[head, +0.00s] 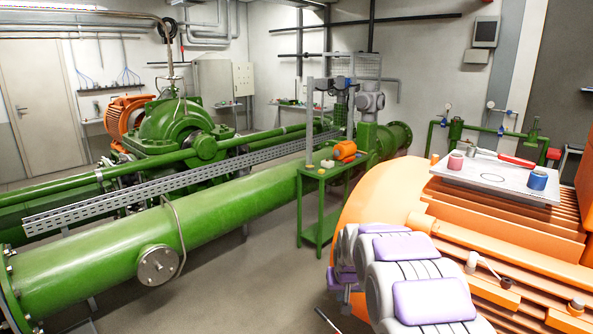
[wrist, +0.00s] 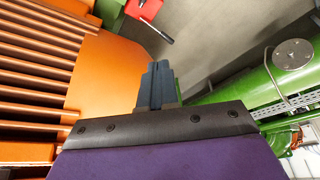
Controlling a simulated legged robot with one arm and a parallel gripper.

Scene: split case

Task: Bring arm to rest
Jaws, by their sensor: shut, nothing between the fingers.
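My gripper (wrist: 157,85) shows in the wrist view with its two dark fingers pressed together and nothing between them. It points away from the camera, in front of the ribbed orange casing (wrist: 95,75) and the grey floor (wrist: 210,40). In the head view, my arm (head: 415,280), grey with purple pads, is folded low at the lower right, in front of the large orange machine (head: 385,200). The gripper's fingers cannot be made out clearly there.
A plate (head: 490,182) on the orange machine bears a pink cup (head: 456,161), a blue cup (head: 538,179) and a red-handled tool (head: 510,158). A green cart (head: 322,205) and long green pipe (head: 110,275) stand left. Grey floor (head: 255,275) lies open between.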

